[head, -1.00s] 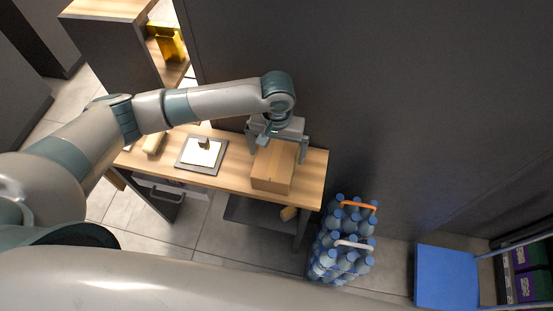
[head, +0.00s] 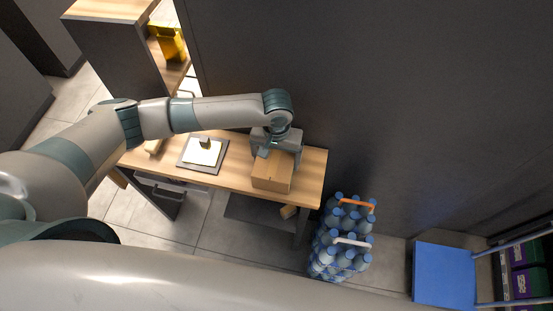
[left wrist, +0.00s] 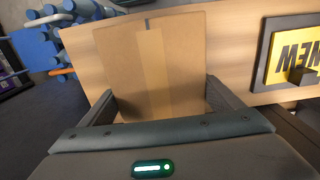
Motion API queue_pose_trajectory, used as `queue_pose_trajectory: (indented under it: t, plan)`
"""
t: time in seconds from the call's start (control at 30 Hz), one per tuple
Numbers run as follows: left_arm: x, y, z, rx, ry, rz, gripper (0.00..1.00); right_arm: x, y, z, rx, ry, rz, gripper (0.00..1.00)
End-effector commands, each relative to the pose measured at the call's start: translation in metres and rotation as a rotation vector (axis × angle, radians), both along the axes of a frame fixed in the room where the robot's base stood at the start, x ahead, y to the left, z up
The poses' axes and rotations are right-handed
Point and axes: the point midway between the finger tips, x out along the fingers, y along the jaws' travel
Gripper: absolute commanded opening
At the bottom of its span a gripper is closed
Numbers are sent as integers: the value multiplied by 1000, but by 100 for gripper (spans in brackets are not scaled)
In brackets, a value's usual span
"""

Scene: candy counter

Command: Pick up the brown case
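The brown case (head: 271,180) is a closed cardboard box with a lighter tape strip. It lies near the right end of the wooden table (head: 234,176). My left gripper (head: 281,154) is at the case's far part, pointing down, with its fingers apart. In the left wrist view the case (left wrist: 154,62) shows between and beyond the fingers. One finger overlaps the case's left edge in that view, and the other lies along its right edge. I see no clear grip on it, and the contact is hard to judge. My right gripper is not in view.
A dark-framed sign (head: 203,152) lies on the table left of the case. Bottle packs (head: 343,238) with orange and white handles stand on the floor right of the table. A blue platform (head: 444,275) is farther right. A dark wall rises behind the table.

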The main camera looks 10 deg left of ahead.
Motion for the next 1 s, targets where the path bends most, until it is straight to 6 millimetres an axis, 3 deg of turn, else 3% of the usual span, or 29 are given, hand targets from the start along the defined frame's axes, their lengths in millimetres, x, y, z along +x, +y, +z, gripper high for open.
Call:
queue_pose_trajectory:
  t: [0.03,0.2,0.63,1.0]
  plan:
    - [0,0,0,0,0,0,62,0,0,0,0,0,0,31]
    - [1,-1,2,-2,-3,0,25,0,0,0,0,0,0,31]
    - [2,-1,7,-2,-3,0,25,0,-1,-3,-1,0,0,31]
    - [2,-1,42,-4,-6,-1,25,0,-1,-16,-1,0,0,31]
